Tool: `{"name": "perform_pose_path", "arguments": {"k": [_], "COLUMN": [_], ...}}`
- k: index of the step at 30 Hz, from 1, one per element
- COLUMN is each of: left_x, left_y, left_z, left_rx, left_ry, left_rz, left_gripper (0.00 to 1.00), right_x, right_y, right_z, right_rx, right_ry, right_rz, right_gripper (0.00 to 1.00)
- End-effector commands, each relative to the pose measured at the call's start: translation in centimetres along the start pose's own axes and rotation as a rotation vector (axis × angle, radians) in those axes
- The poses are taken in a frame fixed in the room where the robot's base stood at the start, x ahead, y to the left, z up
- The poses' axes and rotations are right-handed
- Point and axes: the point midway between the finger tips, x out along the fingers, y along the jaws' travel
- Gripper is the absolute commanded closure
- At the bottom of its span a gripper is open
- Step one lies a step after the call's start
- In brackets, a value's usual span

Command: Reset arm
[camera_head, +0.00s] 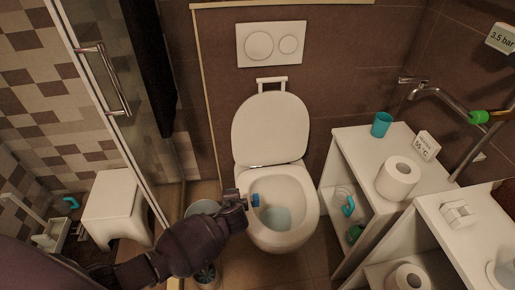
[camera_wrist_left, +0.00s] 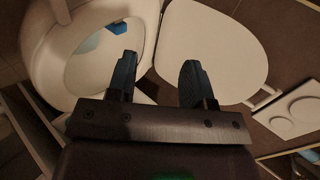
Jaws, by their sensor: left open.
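My left gripper (camera_head: 247,200) reaches in from the lower left to the left rim of the toilet bowl. In the left wrist view my left gripper (camera_wrist_left: 158,78) is open, its two dark fingers apart with nothing between them. The toilet (camera_head: 302,224) has its lid (camera_head: 270,128) raised. A small blue item (camera_head: 255,199) shows inside the bowl by the rim, just beyond the gripper; it also shows in the left wrist view as a blue patch (camera_wrist_left: 118,28). My right gripper is not in view.
A white shelf unit (camera_head: 345,143) at right carries a teal cup (camera_head: 381,124) and a toilet roll (camera_head: 398,177). A glass shower door with a metal handle (camera_head: 117,80) and a white stool (camera_head: 115,200) stand at left. A bin (camera_head: 203,207) stands beside the toilet, partly behind my arm.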

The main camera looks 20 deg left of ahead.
Motion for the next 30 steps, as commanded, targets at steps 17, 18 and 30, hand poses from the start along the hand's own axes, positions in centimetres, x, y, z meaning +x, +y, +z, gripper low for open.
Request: {"name": "perform_pose_path", "arguments": {"k": [17,18,30], "left_x": [-4.7,-5.7,-15.0], "left_y": [-3.4,-3.6,-3.0], "left_z": [-6.4,-6.7,-2.7], "left_rx": [-0.328,-0.375,-0.814], "left_ry": [0.362,0.399,0.618], "left_rz": [0.048,0.061,0.172], "left_gripper": [0.53,0.53,0.53], "right_x": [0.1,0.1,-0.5], "right_y": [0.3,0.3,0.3], "right_z": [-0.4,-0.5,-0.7], "right_rx": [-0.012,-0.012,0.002], "right_ry": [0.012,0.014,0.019], "right_rz": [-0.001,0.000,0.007], "right_gripper": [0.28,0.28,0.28]}}
